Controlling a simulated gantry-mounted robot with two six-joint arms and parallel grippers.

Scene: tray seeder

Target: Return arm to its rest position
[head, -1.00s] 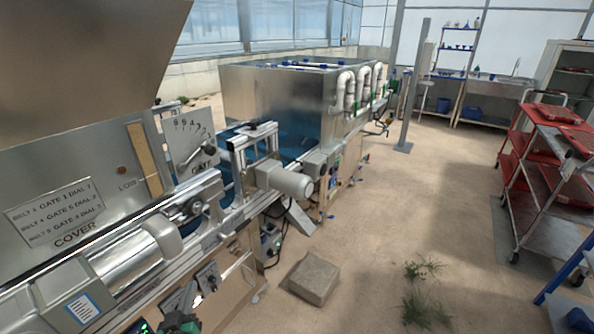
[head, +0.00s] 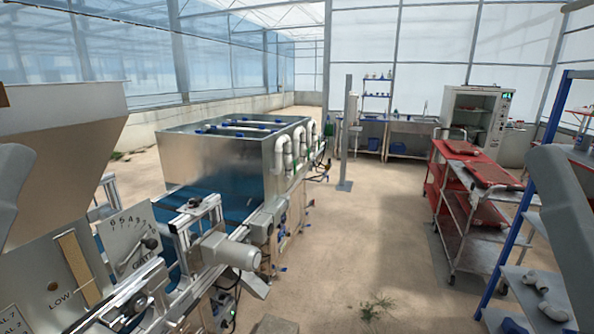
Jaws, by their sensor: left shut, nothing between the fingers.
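A smooth grey part of my left arm (head: 12,165) shows at the left edge of the head view, raised in front of the seeder's hopper. My left gripper is shut with nothing in it; its fingertips are hard to make out at the picture's edge. A grey part of my right arm (head: 572,235) stands at the right edge, in front of the blue shelf rack. My right gripper is outside the picture.
The seeder's gate dial plate (head: 130,238), motor (head: 232,252) and metal tank housing (head: 205,160) fill the left side. A red trolley (head: 470,215) and blue rack (head: 522,205) stand right. The concrete floor between is clear except a weed tuft (head: 375,309).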

